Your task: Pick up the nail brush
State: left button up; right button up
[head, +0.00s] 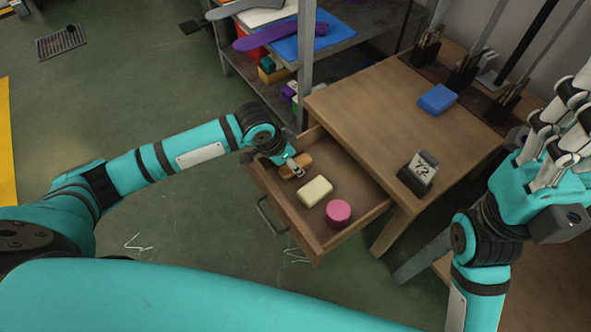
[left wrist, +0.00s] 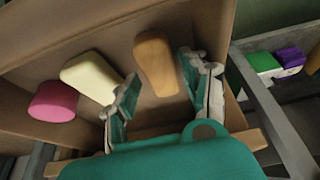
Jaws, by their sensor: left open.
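The nail brush, a brown wooden block (head: 300,160), lies in the open drawer at its far left end. It also shows in the left wrist view (left wrist: 154,60), bristles not visible. My left gripper (head: 292,167) is over that end of the drawer, close to the brush. In the left wrist view its two fingers are spread apart (left wrist: 160,88), with the brush ahead of and between them, nearer the right finger. Nothing is held. My right gripper (head: 562,125) is raised at the right, away from the drawer; its fingertips are partly cut off.
A cream block (head: 315,191) and a pink round piece (head: 338,213) lie beside the brush in the drawer (head: 368,205). The wooden table (head: 365,105) carries a blue block (head: 437,99) and a small dark sign (head: 418,174). A metal shelf (head: 345,58) stands behind.

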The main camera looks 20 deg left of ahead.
pick_arm(q)
jog(key=shift+b+x, duration=0.3)
jog(key=shift+x, duration=0.8)
jog(key=shift+w, duration=0.1)
jog(key=c, duration=0.9)
jog(key=shift+r, duration=0.1)
